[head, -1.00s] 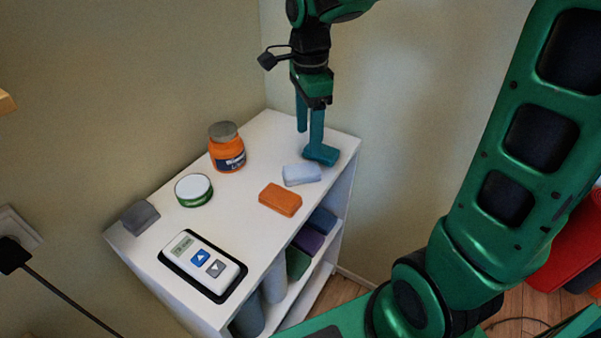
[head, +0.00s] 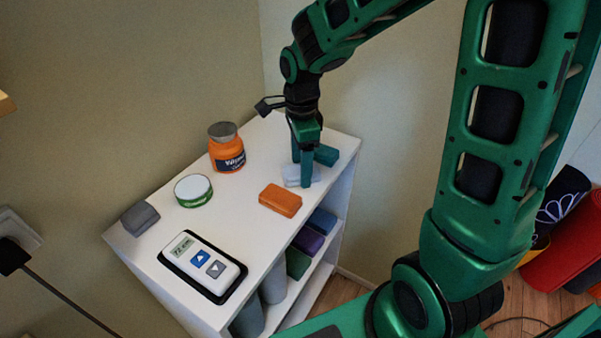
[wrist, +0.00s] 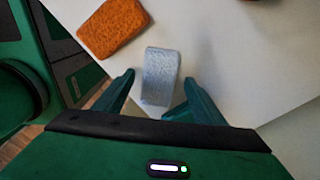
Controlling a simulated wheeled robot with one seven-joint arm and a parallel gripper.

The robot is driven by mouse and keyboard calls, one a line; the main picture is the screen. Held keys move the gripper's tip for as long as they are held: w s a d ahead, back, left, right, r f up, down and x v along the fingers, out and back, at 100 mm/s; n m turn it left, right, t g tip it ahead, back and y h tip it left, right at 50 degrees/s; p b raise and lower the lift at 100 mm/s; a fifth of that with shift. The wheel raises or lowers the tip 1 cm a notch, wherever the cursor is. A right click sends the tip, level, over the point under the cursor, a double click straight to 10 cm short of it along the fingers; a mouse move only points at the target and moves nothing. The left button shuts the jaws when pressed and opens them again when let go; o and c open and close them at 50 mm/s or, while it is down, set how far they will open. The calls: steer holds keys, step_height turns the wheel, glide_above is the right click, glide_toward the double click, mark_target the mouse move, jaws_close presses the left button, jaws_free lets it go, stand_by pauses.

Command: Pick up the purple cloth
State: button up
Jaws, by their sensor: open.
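A purple folded piece (head: 307,240), which looks like the purple cloth, lies on the shelf below the white top, between a blue and a green piece. It does not show in the wrist view. My gripper (head: 302,174) is open above the white top, at the light blue piece (head: 291,181). In the wrist view, the fingers of my gripper (wrist: 159,80) stand on either side of the light blue piece (wrist: 161,72). I cannot tell whether they touch it.
On the white top (head: 243,237) are an orange piece (head: 280,199), a teal piece (head: 326,155), an orange jar (head: 228,155), a round tin (head: 193,190), a grey piece (head: 140,217) and a white device (head: 202,264). Walls stand behind the top.

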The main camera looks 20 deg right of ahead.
mark_target(299, 169)
steer(key=shift+f, duration=0.45)
steer(key=c, duration=1.2)
steer(key=shift+r, duration=0.2)
steer(key=shift+c, duration=0.2)
steer(key=shift+r, duration=0.25)
steer(key=r, duration=0.3)
steer(key=shift+a+r, duration=0.35)
steer(key=shift+r, duration=0.05)
steer(key=s+a+r, duration=0.2)
steer(key=a+r, duration=0.4)
steer(key=a, duration=0.4)
steer(key=shift+s+a+r, duration=0.2)
steer(key=shift+s+a, duration=0.1)
steer(key=shift+a, duration=0.05)
